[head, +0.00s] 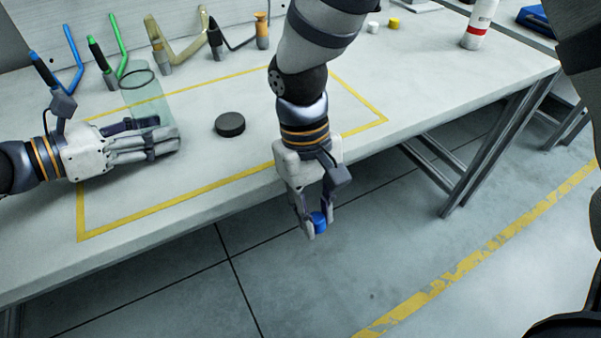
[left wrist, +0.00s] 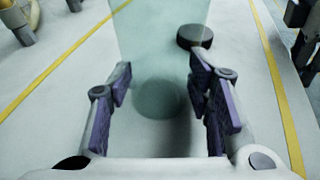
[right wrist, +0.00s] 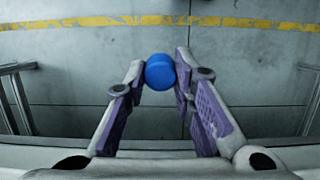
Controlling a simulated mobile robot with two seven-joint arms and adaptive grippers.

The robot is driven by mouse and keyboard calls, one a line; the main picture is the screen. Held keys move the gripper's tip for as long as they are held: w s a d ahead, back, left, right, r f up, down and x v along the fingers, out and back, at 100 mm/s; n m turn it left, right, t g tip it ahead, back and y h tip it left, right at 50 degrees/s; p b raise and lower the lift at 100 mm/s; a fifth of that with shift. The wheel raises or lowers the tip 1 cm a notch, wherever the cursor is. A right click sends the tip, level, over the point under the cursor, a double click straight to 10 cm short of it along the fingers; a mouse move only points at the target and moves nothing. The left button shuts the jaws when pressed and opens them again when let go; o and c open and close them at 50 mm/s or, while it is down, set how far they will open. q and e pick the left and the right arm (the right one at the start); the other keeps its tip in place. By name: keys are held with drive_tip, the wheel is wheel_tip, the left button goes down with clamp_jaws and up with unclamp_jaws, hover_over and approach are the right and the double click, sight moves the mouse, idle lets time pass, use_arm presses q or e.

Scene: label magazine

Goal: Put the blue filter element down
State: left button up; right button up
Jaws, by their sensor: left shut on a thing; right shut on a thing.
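The blue filter element (head: 319,219) is a small blue piece. My right gripper (head: 314,226) is shut on it, pointing down beyond the table's front edge, over the floor. In the right wrist view the blue element (right wrist: 160,71) sits between the fingertips. My left gripper (head: 165,142) lies low over the table at the left, shut on a clear greenish tube (head: 146,98). The tube stands upright on the table; it also shows between the fingers in the left wrist view (left wrist: 160,45). A black round cap (head: 230,124) lies on the table between the two arms.
A yellow tape outline (head: 180,200) marks the white table (head: 40,255). Several coloured-handled tools (head: 110,60) stand at the back. A white bottle (head: 479,25) and small white (head: 373,27) and yellow (head: 394,23) pieces are at back right. The front middle of the table is clear.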

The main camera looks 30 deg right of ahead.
drive_tip(key=w+d+r+m+t, duration=0.1)
drive_tip(key=w+d+r+m, duration=0.1)
drive_tip(key=d+r+m, duration=0.35)
drive_tip(key=w+r+n, duration=0.1)
drive_tip(key=w+r, duration=0.1)
drive_tip(key=w, duration=0.1)
drive_tip(key=w+a+r+n, duration=0.1)
drive_tip(key=w+r+n, duration=0.1)
drive_tip(key=w, duration=0.2)
drive_tip(key=w+a+r+n+t, duration=0.1)
drive_tip(key=w+r+n, duration=0.1)
drive_tip(key=w+r, duration=0.1)
drive_tip(key=shift+w+r+n, duration=0.1)
drive_tip(key=shift+w+n, duration=0.15)
drive_tip(key=shift+w, duration=0.45)
drive_tip(key=w+r+n+t, duration=0.1)
drive_tip(key=w+r+n, duration=0.1)
drive_tip(key=w+r, duration=0.4)
drive_tip(key=f, duration=0.7)
drive_tip(key=w+f, duration=0.1)
drive_tip(key=f, duration=0.2)
drive_tip(key=shift+a+f, duration=0.15)
drive_tip(key=shift+a, duration=0.05)
drive_tip(key=shift+f, duration=0.15)
